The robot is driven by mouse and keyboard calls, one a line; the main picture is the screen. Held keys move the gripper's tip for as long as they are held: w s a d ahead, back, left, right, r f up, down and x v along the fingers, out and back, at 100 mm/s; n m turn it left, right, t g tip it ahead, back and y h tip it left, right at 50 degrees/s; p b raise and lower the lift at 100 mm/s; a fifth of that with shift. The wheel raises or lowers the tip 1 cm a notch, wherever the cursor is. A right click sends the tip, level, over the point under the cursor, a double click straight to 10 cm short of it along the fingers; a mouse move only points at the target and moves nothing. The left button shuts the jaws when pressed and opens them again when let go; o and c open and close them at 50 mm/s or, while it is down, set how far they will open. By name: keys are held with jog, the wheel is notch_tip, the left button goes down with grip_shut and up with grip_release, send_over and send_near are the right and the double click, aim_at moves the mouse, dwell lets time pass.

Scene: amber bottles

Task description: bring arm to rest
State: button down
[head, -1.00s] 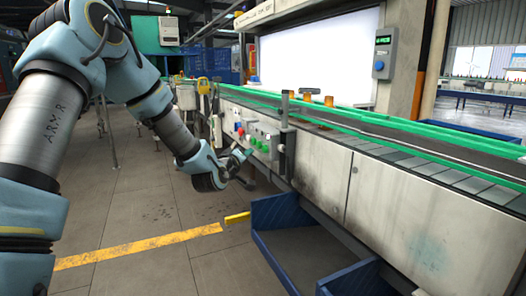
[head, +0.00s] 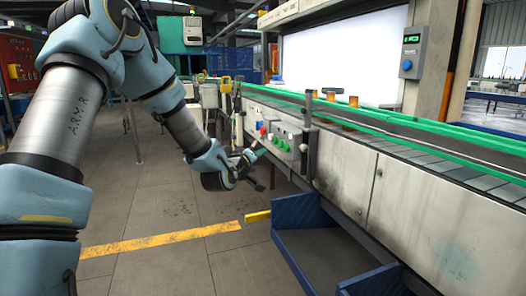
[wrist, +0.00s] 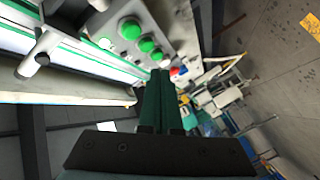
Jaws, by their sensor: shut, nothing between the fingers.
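My arm reaches in from the left in the head view, bent at the elbow and pointing down toward the conveyor's side. My gripper (head: 258,158) is at the end of it, in front of the control panel with green buttons (head: 284,142). In the wrist view my gripper (wrist: 162,80) shows as dark green fingers lying together with nothing between them. The green buttons of the panel (wrist: 148,44) show just past the fingertips. I cannot tell whether the fingers touch the panel.
The conveyor (head: 420,150) with green rails runs along the right, with amber bottles (head: 341,99) on it. A blue bin (head: 318,240) stands below. A yellow line (head: 160,241) crosses open grey floor at left.

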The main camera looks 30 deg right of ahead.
jog(key=s+a+m+g+y+p, duration=0.3)
jog(key=a+y+p, duration=0.45)
jog(key=a, duration=1.75)
jog(key=s+a+r+n+g+y+p, duration=0.2)
jog(key=s+a+g+y, duration=0.3)
jog(key=s+a, duration=1)
jog(key=a+g, duration=0.1)
jog(key=a, duration=0.1)
jog(key=shift+s+a+y, duration=0.3)
jog(key=shift+s+y, duration=0.05)
